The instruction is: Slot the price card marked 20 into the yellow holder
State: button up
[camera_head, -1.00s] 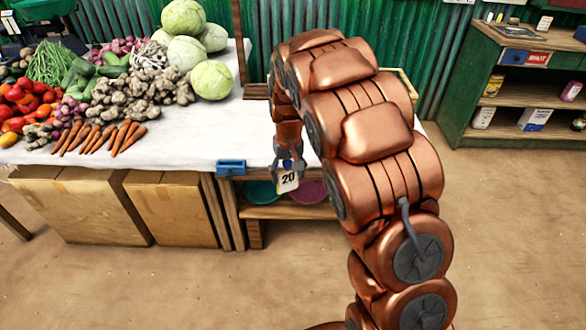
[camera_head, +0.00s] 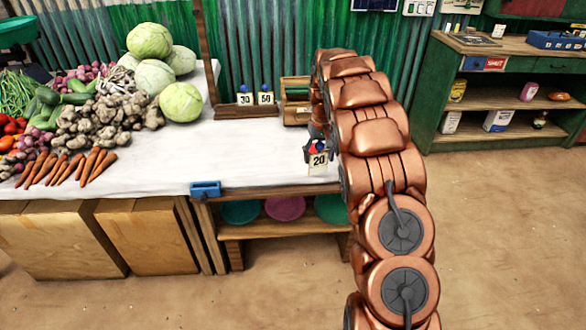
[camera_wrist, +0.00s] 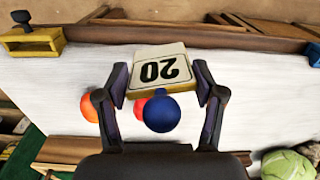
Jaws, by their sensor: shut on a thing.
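The price card marked 20 (camera_head: 318,161) is a cream card with black digits and a blue ball on it. My gripper (camera_head: 317,149) is shut on it, and the card hangs near the right part of the table's front edge. In the wrist view the card (camera_wrist: 160,67) sits between the two fingers of my gripper (camera_wrist: 162,88), its digits upside down. The yellow holder (camera_wrist: 30,42), with a dark slot on top, is at the table edge at the wrist view's top left, apart from the card. My arm seems to hide it in the head view.
A blue holder (camera_head: 205,190) is on the front edge. Cards 30 (camera_head: 244,99) and 50 (camera_head: 265,98) stand in a wooden rack at the back. Orange (camera_wrist: 89,108) and red (camera_wrist: 138,105) round things show beyond the card. White cloth (camera_head: 235,150) is clear between vegetables and arm.

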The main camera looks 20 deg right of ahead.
jog(key=s+d+m, duration=0.1)
jog(key=s+d, duration=0.1)
jog(key=d, duration=0.8)
jog(key=s+d+m, duration=0.1)
jog(key=s+d, duration=0.1)
jog(key=d, duration=0.7)
jog(key=shift+m, duration=0.4)
jog(key=d+f, duration=0.1)
jog(key=f, duration=0.1)
jog(key=s+f, duration=0.1)
jog(key=d+f, duration=0.1)
jog(key=f, duration=0.1)
jog(key=shift+s+d+f+b, duration=0.35)
jog(key=shift+f, duration=0.3)
jog(key=o, duration=1.1)
jog(key=shift+r, duration=0.25)
